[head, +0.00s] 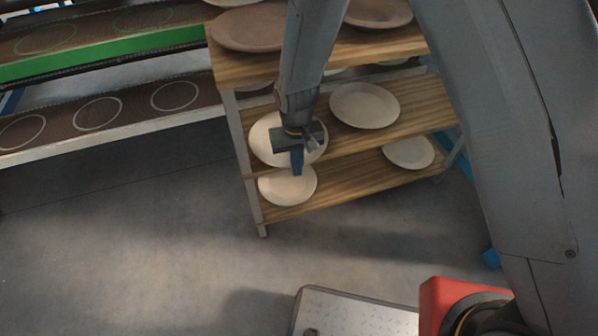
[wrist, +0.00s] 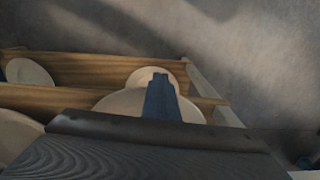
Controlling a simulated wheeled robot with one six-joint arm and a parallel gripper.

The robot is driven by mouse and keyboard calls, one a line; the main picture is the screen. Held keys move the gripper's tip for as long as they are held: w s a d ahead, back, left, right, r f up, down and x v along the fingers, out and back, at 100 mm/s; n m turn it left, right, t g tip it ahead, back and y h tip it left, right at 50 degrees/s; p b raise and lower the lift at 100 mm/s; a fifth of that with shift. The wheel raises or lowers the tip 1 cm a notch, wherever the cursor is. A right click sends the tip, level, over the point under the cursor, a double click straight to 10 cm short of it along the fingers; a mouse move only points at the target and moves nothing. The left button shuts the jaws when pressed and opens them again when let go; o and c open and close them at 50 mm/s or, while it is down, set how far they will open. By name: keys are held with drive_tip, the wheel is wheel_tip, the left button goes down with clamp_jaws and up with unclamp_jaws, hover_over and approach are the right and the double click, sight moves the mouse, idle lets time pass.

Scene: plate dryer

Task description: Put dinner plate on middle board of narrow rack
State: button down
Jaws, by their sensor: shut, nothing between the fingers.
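The narrow rack has wooden boards, with its middle board (head: 416,112) in the centre. A pale dinner plate (head: 264,149) lies at the left end of the middle board, near the front edge. A second pale plate (head: 365,105) lies to its right on the same board. My gripper (head: 297,168) is shut and empty, over the front right part of the left plate. In the wrist view my blue fingers (wrist: 161,98) are together in front of that plate (wrist: 118,103) and hide part of it. Whether they touch it is unclear.
Brownish plates (head: 250,27) lie on the top board. Pale plates (head: 288,186) lie on the bottom board (head: 345,187). A long rack (head: 130,117) with ring marks and a green rail (head: 100,57) stands at the left. The grey floor (head: 130,240) in front is clear.

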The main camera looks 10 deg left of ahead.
drive_tip(key=shift+w+a, duration=0.2)
drive_tip(key=shift+w, duration=0.15)
drive_tip(key=s+d+r+t+y+b, duration=0.2)
drive_tip(key=s+d+r+t+b, duration=0.15)
drive_tip(key=s+r+b, duration=0.45)
drive_tip(key=w+a+f+b, duration=0.3)
drive_tip(key=w+f+b, duration=0.1)
drive_tip(key=w+f, duration=0.3)
drive_tip(key=shift+x, duration=0.75)
idle(0.8)
